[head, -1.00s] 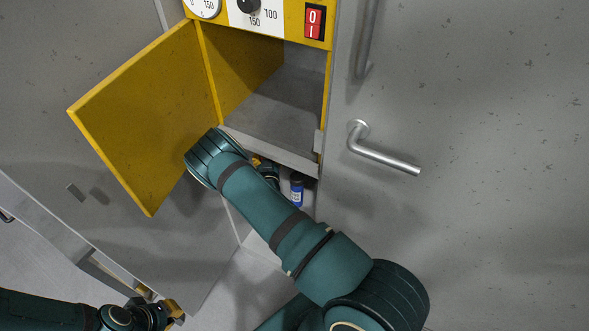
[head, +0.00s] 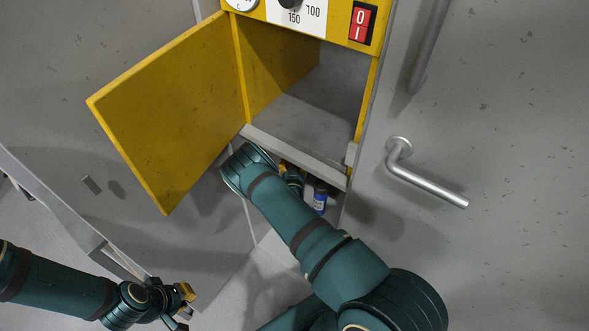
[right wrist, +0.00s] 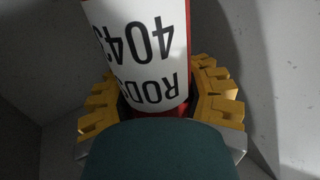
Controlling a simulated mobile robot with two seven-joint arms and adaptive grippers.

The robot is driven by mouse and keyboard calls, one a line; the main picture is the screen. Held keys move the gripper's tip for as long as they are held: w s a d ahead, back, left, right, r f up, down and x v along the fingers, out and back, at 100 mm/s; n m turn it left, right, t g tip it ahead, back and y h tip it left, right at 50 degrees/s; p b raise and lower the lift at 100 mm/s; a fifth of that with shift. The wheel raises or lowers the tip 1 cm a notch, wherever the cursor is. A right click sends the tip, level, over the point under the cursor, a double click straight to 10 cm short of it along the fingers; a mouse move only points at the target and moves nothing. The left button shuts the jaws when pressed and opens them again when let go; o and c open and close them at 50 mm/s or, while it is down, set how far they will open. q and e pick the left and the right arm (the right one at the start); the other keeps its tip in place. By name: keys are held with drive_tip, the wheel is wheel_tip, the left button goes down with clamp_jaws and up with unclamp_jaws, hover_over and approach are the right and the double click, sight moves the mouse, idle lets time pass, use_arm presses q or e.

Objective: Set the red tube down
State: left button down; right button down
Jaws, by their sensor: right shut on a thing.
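In the head view the right gripper (head: 285,172) is mostly hidden behind my own arm, just below the yellow cabinet's sill; the tube cannot be made out there. The tube's lower end and what lies under it are hidden. My left gripper (head: 184,306) is at the lower left, fingers apart, empty and away from the tube.
A yellow cabinet (head: 285,75) with an empty grey compartment has its door (head: 165,115) swung open to the left. A blue bottle (head: 320,202) stands in the recess below, close to my right gripper. A grey door handle (head: 425,180) projects at the right.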

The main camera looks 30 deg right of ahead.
wheel_tip(320, 180, down, 3)
drive_tip(key=shift+r+b, duration=0.15)
drive_tip(key=shift+b, duration=0.2)
drive_tip(key=shift+f, duration=0.2)
drive_tip(key=shift+c, duration=2)
unclamp_jaws()
drive_tip(key=shift+r, duration=0.2)
drive_tip(key=p+v, duration=0.2)
drive_tip(key=v, duration=1)
drive_tip(key=shift+p, duration=0.35)
